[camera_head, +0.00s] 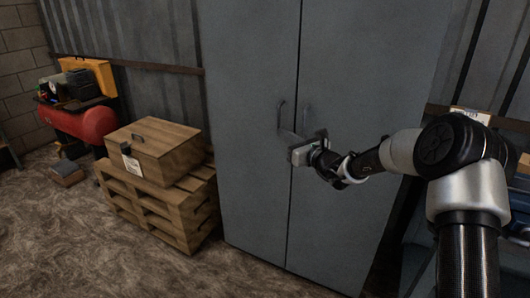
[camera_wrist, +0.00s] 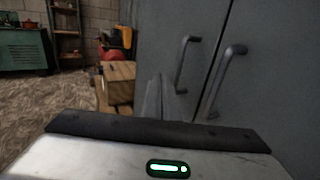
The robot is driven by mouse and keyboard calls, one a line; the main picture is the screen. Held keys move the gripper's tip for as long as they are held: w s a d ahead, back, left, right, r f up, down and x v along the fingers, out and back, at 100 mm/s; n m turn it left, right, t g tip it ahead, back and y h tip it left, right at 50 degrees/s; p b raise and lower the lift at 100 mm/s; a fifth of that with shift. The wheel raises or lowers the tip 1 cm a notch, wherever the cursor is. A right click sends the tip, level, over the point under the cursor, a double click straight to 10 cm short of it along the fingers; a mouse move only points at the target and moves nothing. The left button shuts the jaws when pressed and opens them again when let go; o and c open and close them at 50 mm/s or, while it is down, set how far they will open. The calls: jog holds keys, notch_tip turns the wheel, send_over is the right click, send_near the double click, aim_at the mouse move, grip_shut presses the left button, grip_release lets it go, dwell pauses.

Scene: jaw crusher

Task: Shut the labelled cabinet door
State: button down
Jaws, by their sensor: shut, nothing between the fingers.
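A tall grey cabinet has a left door (camera_head: 248,100) and a right door (camera_head: 360,80), which meet at a narrow vertical seam. Both look flush in the head view. The left handle (camera_wrist: 184,66) and right handle (camera_wrist: 225,80) show side by side in the wrist view. My gripper (camera_head: 288,138) is shut and empty, in front of the doors near the handles. Its fingers (camera_wrist: 156,100) point toward the left door in the wrist view. I cannot tell whether they touch it. My gripper partly hides the handles in the head view. I see no label on the cabinet.
A wooden box (camera_head: 152,150) with a paper label sits on stacked pallets (camera_head: 165,212) left of the cabinet. A red tank (camera_head: 92,124) stands farther left. A green cabinet (camera_wrist: 22,50) stands far left in the wrist view. The floor in front is clear.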

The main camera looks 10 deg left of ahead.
jog(key=s+a+r+n+g+y, duration=0.1)
jog(key=s+a+r+n+g, duration=0.1)
jog(key=s+n, duration=0.35)
jog(key=s+a+r+n+g+p, duration=0.1)
jog(key=s+a+r+n+g, duration=0.15)
jog(key=s, duration=0.65)
jog(key=s+a+r+n+g+y, duration=0.1)
jog(key=s+r+n+g, duration=0.15)
jog(key=s, duration=0.55)
jog(key=s+d+n+g+h, duration=0.2)
jog(key=s+d+n+g, duration=0.1)
jog(key=s+n, duration=0.5)
jog(key=s+d+n+t+h, duration=0.1)
jog(key=s+d+n+h, duration=0.25)
jog(key=s+d, duration=0.4)
jog(key=s+d+r+n+t+h, duration=0.15)
jog(key=s+d+h, duration=0.35)
jog(key=d, duration=0.6)
jog(key=s+d+f+n+h, duration=0.1)
jog(key=s+d+n+h, duration=0.4)
jog(key=d, duration=0.4)
notch_tip(320, 180, up, 24)
jog(key=m+p, duration=0.1)
jog(key=p, duration=2.2)
jog(key=shift+s+f+y+p, duration=0.2)
jog(key=shift+y+p, duration=0.15)
jog(key=shift+d+m, duration=0.15)
jog(key=shift+m, duration=0.2)
